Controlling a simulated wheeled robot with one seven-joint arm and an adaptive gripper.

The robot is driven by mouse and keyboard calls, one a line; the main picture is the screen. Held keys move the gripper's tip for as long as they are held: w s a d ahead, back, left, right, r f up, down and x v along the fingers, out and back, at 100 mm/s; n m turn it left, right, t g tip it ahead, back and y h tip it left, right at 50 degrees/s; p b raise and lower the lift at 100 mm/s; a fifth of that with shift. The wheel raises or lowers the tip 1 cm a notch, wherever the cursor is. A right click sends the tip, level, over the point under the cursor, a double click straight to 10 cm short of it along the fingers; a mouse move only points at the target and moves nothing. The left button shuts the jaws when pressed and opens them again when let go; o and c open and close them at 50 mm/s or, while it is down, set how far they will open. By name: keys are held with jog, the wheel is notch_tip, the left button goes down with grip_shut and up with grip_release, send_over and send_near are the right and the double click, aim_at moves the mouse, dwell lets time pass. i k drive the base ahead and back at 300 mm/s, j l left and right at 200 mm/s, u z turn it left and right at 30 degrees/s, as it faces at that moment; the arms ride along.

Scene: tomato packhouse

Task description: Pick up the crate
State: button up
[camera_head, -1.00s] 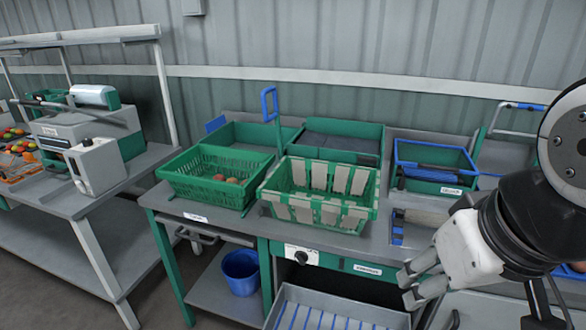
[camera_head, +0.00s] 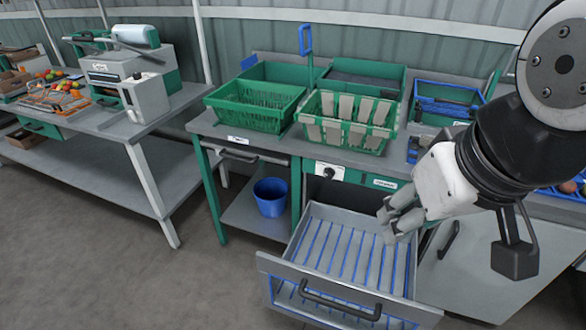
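Two green crates stand side by side on the grey workbench. The left one is a slatted green crate (camera_head: 248,117); its inside is mostly hidden from this angle. The right one is a green crate with pale grey panels (camera_head: 347,132), near the bench's front edge. My gripper (camera_head: 389,224) is in front of the bench at the right, over the open drawer in the picture. Its pale fingers are apart with nothing between them. It is clear of both crates.
An open drawer (camera_head: 345,306) with blue stripes juts out below the bench. More green bins (camera_head: 365,78) stand behind the crates, and a blue-rimmed bin (camera_head: 447,103) is at the right. A blue bucket (camera_head: 270,197) sits on the lower shelf. Floor at left is clear.

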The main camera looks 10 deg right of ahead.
aim_at(342, 133)
jog(key=i+j+z, duration=0.15)
jog(key=i, duration=0.25)
jog(key=i+z, duration=0.1)
jog(key=i, duration=0.25)
jog(key=i+j+z, duration=0.15)
jog(key=i, duration=0.25)
jog(key=j, duration=0.1)
